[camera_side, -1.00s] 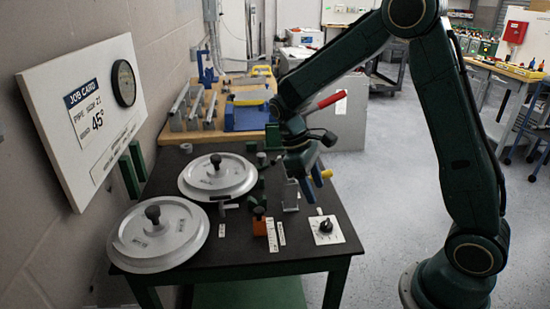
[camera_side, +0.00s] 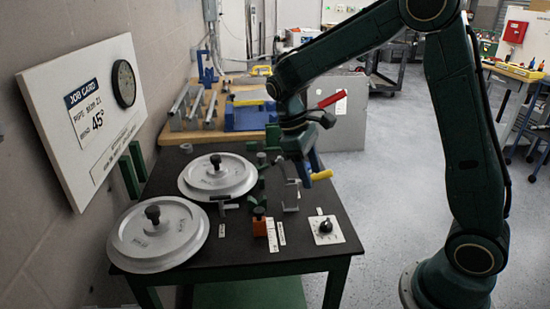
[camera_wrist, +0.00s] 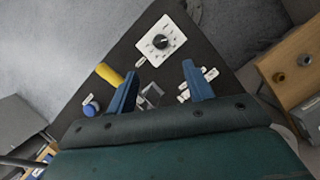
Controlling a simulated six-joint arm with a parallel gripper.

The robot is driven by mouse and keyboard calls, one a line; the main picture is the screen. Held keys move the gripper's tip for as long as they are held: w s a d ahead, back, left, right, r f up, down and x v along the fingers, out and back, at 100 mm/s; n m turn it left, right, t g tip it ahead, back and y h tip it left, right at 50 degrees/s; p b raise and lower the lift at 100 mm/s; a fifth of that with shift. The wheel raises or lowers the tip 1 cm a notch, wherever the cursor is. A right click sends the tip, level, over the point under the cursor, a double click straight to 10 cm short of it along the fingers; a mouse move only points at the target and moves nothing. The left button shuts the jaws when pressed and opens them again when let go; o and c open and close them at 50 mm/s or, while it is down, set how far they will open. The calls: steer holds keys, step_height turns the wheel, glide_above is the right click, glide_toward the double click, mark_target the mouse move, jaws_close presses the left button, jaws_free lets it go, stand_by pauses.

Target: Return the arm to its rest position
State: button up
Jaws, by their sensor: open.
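My gripper (camera_side: 314,177) hangs above the right part of the dark work table (camera_side: 250,240), pointing down. In the wrist view its two blue fingers (camera_wrist: 160,88) stand apart with nothing held between them. A yellow-handled part (camera_side: 321,175) shows beside the fingertips in the side view. In the wrist view the yellow handle (camera_wrist: 109,73) lies to the left of the fingers, clear of them. A small grey metal bracket (camera_side: 291,196) stands on the table below the gripper. My arm reaches in from the right.
Two round grey discs with black knobs, one in front (camera_side: 160,240) and one behind (camera_side: 215,178), fill the table's left side. A job card board (camera_side: 85,120) is on the left wall.

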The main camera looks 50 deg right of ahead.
steer(key=s+a+r+m+t, duration=0.1)
steer(key=s+r+t, duration=0.3)
steer(key=s, duration=0.4)
steer(key=s+a+r+m+t+y, duration=0.1)
steer(key=s+a+r+t, duration=0.2)
steer(key=s+r+t, duration=0.2)
steer(key=s+r, duration=0.2)
steer(key=s, duration=0.2)
steer(key=shift+a+m+t, duration=0.3)
steer(key=shift+a+m, duration=0.05)
steer(key=shift+m, duration=0.05)
